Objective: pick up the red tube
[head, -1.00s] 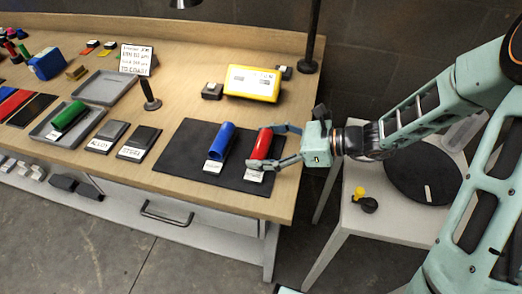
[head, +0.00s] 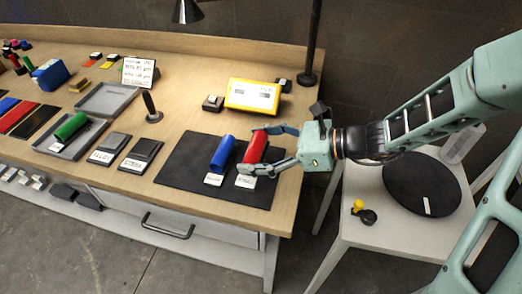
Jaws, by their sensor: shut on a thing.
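The red tube (head: 255,149) lies on the black mat (head: 185,167) near the right end of the bench, with a small white label (head: 246,182) at its near end. My gripper (head: 263,151) reaches in from the right. Its two fingers are around the red tube, one near the far end and one near the near end. The gripper is shut on the tube. The tube appears to be at the mat, and I cannot tell whether it is lifted clear.
A blue tube (head: 222,153) lies on the mat just left of the red tube. A yellow box (head: 252,95) stands behind. A green tube (head: 71,125) lies in a grey tray (head: 45,139) at left. A white side table (head: 366,236) with a black disc (head: 418,184) stands at right.

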